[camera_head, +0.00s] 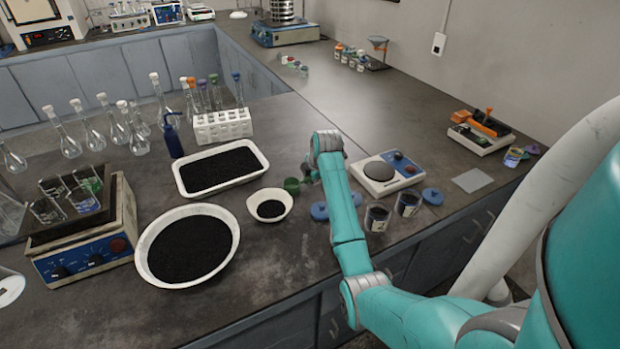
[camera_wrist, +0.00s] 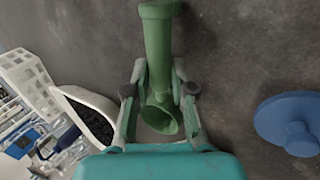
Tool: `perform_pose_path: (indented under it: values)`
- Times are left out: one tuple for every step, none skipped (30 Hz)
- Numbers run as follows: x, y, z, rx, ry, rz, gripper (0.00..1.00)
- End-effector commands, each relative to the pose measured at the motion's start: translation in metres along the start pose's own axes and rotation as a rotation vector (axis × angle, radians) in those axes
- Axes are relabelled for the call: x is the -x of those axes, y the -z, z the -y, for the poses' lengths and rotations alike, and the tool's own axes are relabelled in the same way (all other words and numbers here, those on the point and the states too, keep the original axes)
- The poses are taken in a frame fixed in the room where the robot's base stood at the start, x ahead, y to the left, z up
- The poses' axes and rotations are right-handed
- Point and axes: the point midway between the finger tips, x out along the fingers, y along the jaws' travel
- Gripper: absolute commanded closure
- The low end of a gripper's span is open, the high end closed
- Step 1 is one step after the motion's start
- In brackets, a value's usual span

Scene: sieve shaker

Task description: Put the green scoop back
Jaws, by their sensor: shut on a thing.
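The green scoop (camera_wrist: 158,50) is in my gripper (camera_wrist: 158,95). In the wrist view the two fingers are shut on it from both sides, and its wide round end faces back toward my palm. In the head view the scoop (camera_head: 292,186) shows as a small green piece beside my gripper (camera_head: 308,174), mostly hidden by my arm. It is between the small white bowl (camera_head: 254,207) and the balance (camera_head: 386,173). Whether it touches the bench cannot be told.
A white tray (camera_head: 178,182) and a round basin (camera_head: 142,262) of black grains lie left. A blue lid (camera_head: 319,211) and two dark jars (camera_head: 377,217) are near the front edge. An orange-topped caddy (camera_head: 478,140) stands right. The bench behind the balance is clear.

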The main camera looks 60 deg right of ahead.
Motion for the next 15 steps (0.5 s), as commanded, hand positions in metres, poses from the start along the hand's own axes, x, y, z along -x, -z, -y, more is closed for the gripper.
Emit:
perform_pose_path:
  values:
    - [-0.0013, 0.0, 0.0009, 0.0, 0.001, 0.0, 1.0]
    - [-0.002, 0.0, 0.0012, 0.0, 0.001, 0.0, 1.0]
    - [-0.0019, 0.0001, 0.0012, 0.0, 0.001, 0.0, 0.69]
    - [-0.0019, 0.0, 0.0011, 0.0, 0.001, 0.0, 0.61]
    - [-0.0018, 0.0001, 0.0011, 0.0, 0.001, 0.0, 0.54]
    - [-0.0018, 0.0001, 0.0011, 0.0, 0.001, 0.0, 0.51]
    - [-0.0018, 0.0001, 0.0011, 0.0, 0.001, 0.0, 0.51]
    - [-0.0018, 0.0001, 0.0011, 0.0, 0.001, 0.0, 0.51]
    - [-0.0018, 0.0001, 0.0011, 0.0, 0.001, 0.0, 0.51]
    - [-0.0018, 0.0001, 0.0011, 0.0, 0.001, 0.0, 0.51]
    - [-0.0018, 0.0001, 0.0011, 0.0, 0.001, 0.0, 0.51]
    - [-0.0018, 0.0001, 0.0011, 0.0, 0.001, 0.0, 0.51]
    - [-0.0017, 0.0001, 0.001, 0.0, 0.001, 0.0, 0.51]
    - [-0.0015, 0.0, 0.0009, 0.0, 0.0, 0.0, 0.51]
    - [-0.0007, 0.0, 0.0004, 0.0, 0.0, 0.0, 0.51]
